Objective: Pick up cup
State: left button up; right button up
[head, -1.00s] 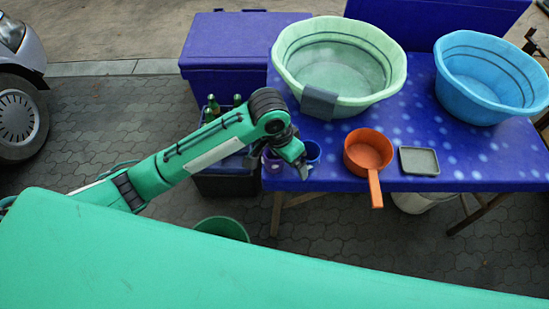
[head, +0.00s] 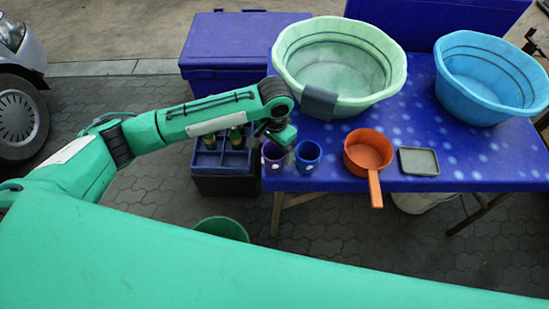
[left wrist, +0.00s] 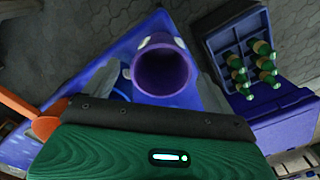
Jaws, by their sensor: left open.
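Two cups stand side by side at the near left corner of the blue table: a purple cup (head: 273,158) on the left and a blue cup (head: 307,158) on its right. My left gripper (head: 286,147) is open and above the purple cup, partly covering its far side in the head view. In the left wrist view the purple cup (left wrist: 163,72) shows its open mouth between the two spread fingers of the gripper (left wrist: 155,68). I cannot tell whether either finger touches it. My right gripper is not in view.
An orange saucepan (head: 367,152) and a grey tray (head: 419,161) lie to the right. Green (head: 340,65) and blue basins (head: 490,78) stand behind. A crate of green bottles (head: 225,160) is left of the blue table (head: 450,160); a green bucket (head: 222,228) is below.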

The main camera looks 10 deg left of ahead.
aim_at(274, 158)
pick_arm(q)
jog(key=shift+f, duration=3.15)
